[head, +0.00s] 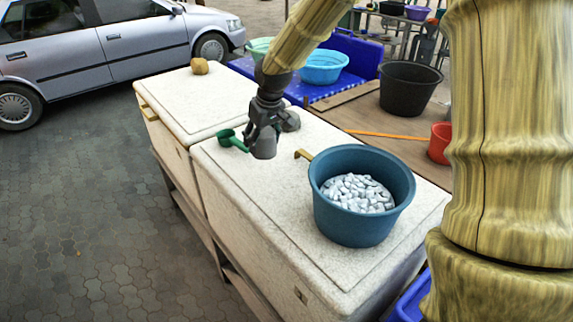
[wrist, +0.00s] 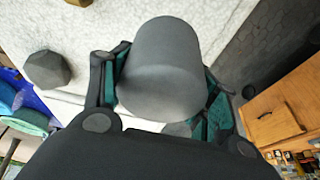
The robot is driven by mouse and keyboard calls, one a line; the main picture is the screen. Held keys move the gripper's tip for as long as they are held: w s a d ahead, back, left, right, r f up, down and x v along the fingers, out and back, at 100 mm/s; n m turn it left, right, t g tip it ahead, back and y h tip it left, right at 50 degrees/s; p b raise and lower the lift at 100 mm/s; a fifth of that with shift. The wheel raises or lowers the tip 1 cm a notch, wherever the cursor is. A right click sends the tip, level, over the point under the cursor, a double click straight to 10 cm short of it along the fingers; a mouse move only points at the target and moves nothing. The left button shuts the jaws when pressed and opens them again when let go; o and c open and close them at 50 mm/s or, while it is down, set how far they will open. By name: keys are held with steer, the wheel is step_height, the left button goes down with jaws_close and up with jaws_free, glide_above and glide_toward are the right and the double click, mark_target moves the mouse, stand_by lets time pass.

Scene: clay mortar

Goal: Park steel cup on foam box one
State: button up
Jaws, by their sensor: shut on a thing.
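My gripper (head: 265,118) hangs over the white foam boxes and is shut on a plain grey cup (head: 264,147), which is the steel cup. In the wrist view the cup (wrist: 160,65) sits between my two fingers. The near foam box (head: 240,185) and the far foam box (head: 195,98) stand end to end with flat speckled lids. No label shows which is box one. The cup appears over the near box's lid, by its far end. I cannot tell whether it touches the lid.
A green scoop (head: 231,140) and a grey stone (head: 292,121) are close beside the cup. A blue basin of pebbles (head: 325,210) fills much of the near lid, beside a brass bracket (head: 303,154). The far lid is mostly clear, with a brown lump (head: 200,66) at its back.

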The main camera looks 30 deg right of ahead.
mark_target(268, 135)
steer(key=x, duration=0.2)
steer(key=s+p+x, duration=0.1)
steer(key=x, duration=0.1)
steer(key=shift+f, duration=0.15)
steer(key=shift+f+p, duration=0.55)
steer(key=shift+f, duration=1.65)
steer(key=shift+f, duration=0.1)
steer(key=o, duration=1)
steer(key=shift+o, duration=0.2)
steer(key=shift+r, duration=0.2)
steer(key=shift+b+v, duration=1.35)
steer(key=shift+v, duration=4.6)
